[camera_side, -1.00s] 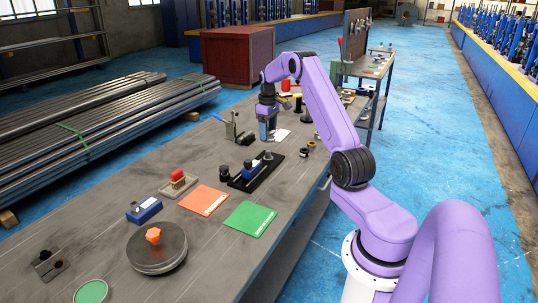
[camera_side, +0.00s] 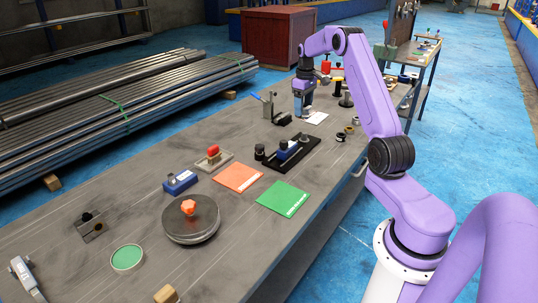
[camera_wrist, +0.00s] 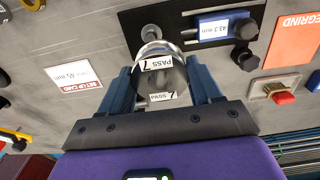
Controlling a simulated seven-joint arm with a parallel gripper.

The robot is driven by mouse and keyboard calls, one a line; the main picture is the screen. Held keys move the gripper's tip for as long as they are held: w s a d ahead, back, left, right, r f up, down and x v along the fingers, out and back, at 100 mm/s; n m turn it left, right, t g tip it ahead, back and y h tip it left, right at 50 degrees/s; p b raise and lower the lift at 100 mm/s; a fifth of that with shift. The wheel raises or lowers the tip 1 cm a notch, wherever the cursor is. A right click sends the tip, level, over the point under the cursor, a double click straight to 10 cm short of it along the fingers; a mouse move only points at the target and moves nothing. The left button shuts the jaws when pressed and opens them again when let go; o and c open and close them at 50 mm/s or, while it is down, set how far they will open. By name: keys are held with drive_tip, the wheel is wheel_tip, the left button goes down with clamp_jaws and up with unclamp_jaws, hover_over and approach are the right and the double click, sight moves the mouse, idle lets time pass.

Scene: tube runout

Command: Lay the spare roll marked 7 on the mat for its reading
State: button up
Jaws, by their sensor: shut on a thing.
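My gripper (camera_wrist: 166,90) has its two blue fingers shut on the roll marked 7 (camera_wrist: 172,80), a dark cylinder with a shiny rim and white "PASS 7" labels. In the side view my gripper (camera_side: 304,110) is low over the bench, just behind the black gauge fixture (camera_side: 275,161) and beside a white card. The roll is hard to make out there. The orange mat (camera_side: 238,178) and the green mat (camera_side: 283,198) lie flat and bare in front of the fixture. In the wrist view the orange mat (camera_wrist: 293,35) shows "REGRIND".
The fixture's blue display (camera_wrist: 216,28) seems to read 45.3 mm. A set-up card (camera_wrist: 75,77) shows 45 mm. Small rings (camera_side: 341,136) lie right of the fixture.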

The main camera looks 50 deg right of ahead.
drive_tip(key=s+a+r, duration=0.1)
drive_tip(key=s+a, duration=0.2)
drive_tip(key=a, duration=1.3)
drive_tip(key=s+a, duration=0.3)
drive_tip(key=a, duration=1.3)
hover_over(235, 174)
drive_tip(key=f, duration=0.9)
drive_tip(key=shift+s+a, duration=0.1)
drive_tip(key=shift+s, duration=0.25)
drive_tip(key=shift+w+f, duration=0.25)
drive_tip(key=shift+f, duration=1.65)
drive_tip(key=shift+f, duration=0.1)
